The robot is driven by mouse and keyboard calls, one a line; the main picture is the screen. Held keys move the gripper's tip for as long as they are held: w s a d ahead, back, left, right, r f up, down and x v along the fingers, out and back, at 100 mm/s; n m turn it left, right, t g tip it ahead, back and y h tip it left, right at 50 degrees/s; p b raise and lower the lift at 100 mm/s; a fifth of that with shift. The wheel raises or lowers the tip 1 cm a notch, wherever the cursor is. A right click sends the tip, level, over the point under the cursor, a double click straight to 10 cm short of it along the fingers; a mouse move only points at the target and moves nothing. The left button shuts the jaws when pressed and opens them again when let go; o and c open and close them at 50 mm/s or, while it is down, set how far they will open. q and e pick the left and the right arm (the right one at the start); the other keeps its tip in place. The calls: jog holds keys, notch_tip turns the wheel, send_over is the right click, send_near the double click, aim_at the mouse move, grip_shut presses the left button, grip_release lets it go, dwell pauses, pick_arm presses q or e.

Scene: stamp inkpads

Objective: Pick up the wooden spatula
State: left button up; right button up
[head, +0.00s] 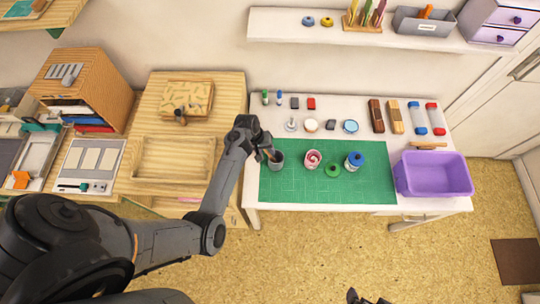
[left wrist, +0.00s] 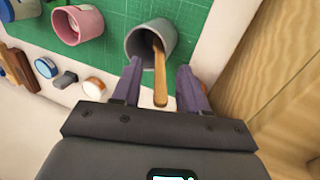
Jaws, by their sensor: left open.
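The wooden spatula (left wrist: 160,75) leans in a grey cup (left wrist: 150,38) in the left wrist view, its handle sticking out over the rim towards my gripper. The cup (head: 277,161) stands on the green cutting mat (head: 330,191) near its left edge in the head view. My left gripper (left wrist: 160,78) is open, with one finger on each side of the spatula handle. The fingers look apart from the handle. In the head view, my left gripper (head: 265,148) is at the cup, and little of the spatula shows.
A purple bin (head: 432,176) is at the table's right. Several small items line the back. Dark parts, perhaps my right gripper (head: 367,298), show at the bottom edge.

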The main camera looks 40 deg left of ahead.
pick_arm(q)
grip_shut()
pick_arm(e)
jog(key=shift+d, duration=0.15)
pick_arm(q)
jog(key=shift+r, duration=0.2)
pick_arm(e)
jog(key=shift+r, duration=0.15)
